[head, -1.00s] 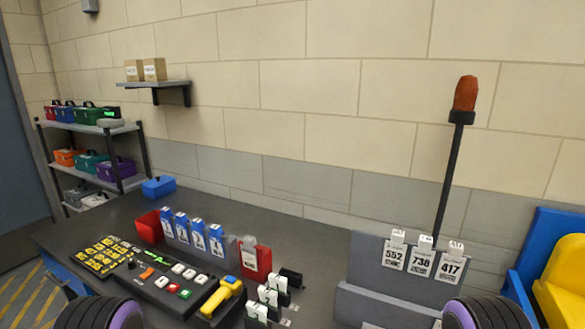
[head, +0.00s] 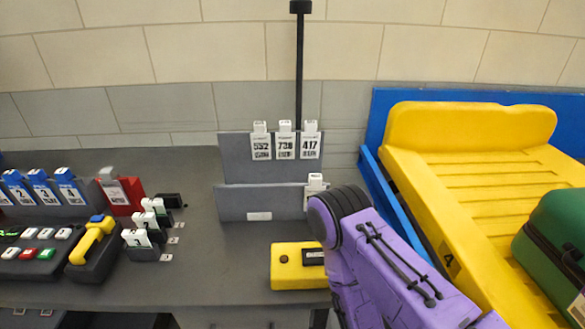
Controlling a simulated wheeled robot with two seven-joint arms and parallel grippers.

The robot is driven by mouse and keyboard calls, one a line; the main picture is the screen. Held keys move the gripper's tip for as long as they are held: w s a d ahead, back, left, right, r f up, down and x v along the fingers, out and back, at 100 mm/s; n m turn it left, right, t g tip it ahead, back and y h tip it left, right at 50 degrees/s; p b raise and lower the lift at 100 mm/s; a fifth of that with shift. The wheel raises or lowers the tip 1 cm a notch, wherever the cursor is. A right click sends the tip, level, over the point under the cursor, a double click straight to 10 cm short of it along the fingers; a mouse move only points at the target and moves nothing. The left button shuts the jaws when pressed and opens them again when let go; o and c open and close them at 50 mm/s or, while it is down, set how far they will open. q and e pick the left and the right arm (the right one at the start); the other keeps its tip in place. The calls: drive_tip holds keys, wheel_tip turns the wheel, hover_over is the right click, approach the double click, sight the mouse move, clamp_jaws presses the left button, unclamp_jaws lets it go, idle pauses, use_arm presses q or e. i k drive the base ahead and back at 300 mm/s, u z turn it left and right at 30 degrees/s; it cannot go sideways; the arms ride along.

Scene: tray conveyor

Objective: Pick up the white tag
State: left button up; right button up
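Several white tags are in view, and I cannot tell which one the task means. One white tag (head: 315,184) stands alone at the right end of the low grey ledge (head: 259,202), partly hidden behind my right arm. Three printed white tags, 552 (head: 261,146), 738 (head: 285,146) and 417 (head: 310,146), hang in a row on the upright grey panel (head: 235,165). Smaller white-topped tags (head: 146,222) stand in black holders at left. My purple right arm rises from the lower right, its black joint just in front of the ledge. Neither gripper shows.
A yellow box (head: 291,268) sits at the table's front, beside my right arm. A yellow-handled device (head: 92,240), a red holder (head: 122,192) and blue tags (head: 67,186) stand at left. A yellow tray (head: 470,165) with a green case (head: 562,238) is at right.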

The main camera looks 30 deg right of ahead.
sight(316, 180)
drive_tip(key=k, duration=0.35)
drive_tip(key=u, duration=1.5)
drive_tip(key=i, duration=0.85)
drive_tip(key=z, duration=2.85)
